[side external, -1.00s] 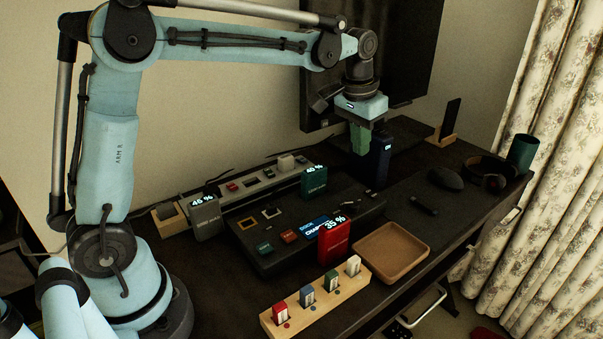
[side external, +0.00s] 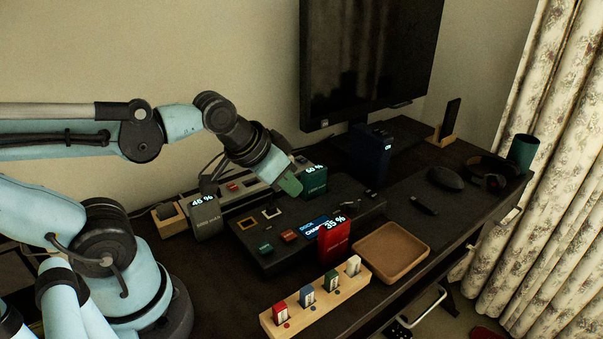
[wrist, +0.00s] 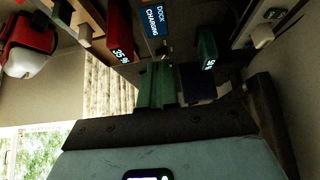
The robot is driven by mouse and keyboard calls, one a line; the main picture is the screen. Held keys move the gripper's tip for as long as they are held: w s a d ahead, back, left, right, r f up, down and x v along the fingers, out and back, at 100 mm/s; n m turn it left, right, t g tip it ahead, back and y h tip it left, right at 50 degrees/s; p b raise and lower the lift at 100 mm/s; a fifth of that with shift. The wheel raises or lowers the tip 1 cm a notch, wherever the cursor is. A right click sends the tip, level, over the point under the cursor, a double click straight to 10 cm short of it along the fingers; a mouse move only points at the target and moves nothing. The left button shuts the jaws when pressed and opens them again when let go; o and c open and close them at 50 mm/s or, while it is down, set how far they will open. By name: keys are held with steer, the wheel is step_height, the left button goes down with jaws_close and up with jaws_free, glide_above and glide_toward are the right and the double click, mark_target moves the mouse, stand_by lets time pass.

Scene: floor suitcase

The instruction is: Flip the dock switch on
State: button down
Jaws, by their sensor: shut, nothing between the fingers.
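The black dock (side external: 262,255) lies on the desk, with a lit blue display (side external: 312,226) on its top. The display also shows in the wrist view (wrist: 153,24), with lettering that reads "DOCK CHARGING". Small light parts (side external: 370,195) sit at the dock's right end; I cannot tell if one is the switch, or its position. My gripper (side external: 292,188) has green fingers, is shut and empty, and hangs tilted above the back of the dock, just left of the green power bank (side external: 315,183). Its fingers also show in the wrist view (wrist: 157,87).
A grey power bank (side external: 206,219) stands left, a red one (side external: 334,240) in front, a blue one (side external: 370,155) at the back right. A power strip (side external: 232,197) runs behind the dock. A wooden holder (side external: 315,303) and brown tray (side external: 391,252) are in front. A monitor (side external: 370,60) stands behind.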

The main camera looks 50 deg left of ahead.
steer(key=shift+s+f, duration=0.2)
steer(key=w+r+g, duration=0.2)
steer(key=w+r, duration=0.2)
steer(key=w, duration=0.5)
steer(key=w+r+g, duration=0.3)
steer(key=w+r, duration=0.1)
steer(key=w, duration=0.4)
steer(key=g, duration=0.2)
glide_above(374, 195)
steer(key=shift+f, duration=1.55)
steer(key=shift+f, duration=0.1)
step_height(374, 195, down, 14)
steer(key=shift+r, duration=0.1)
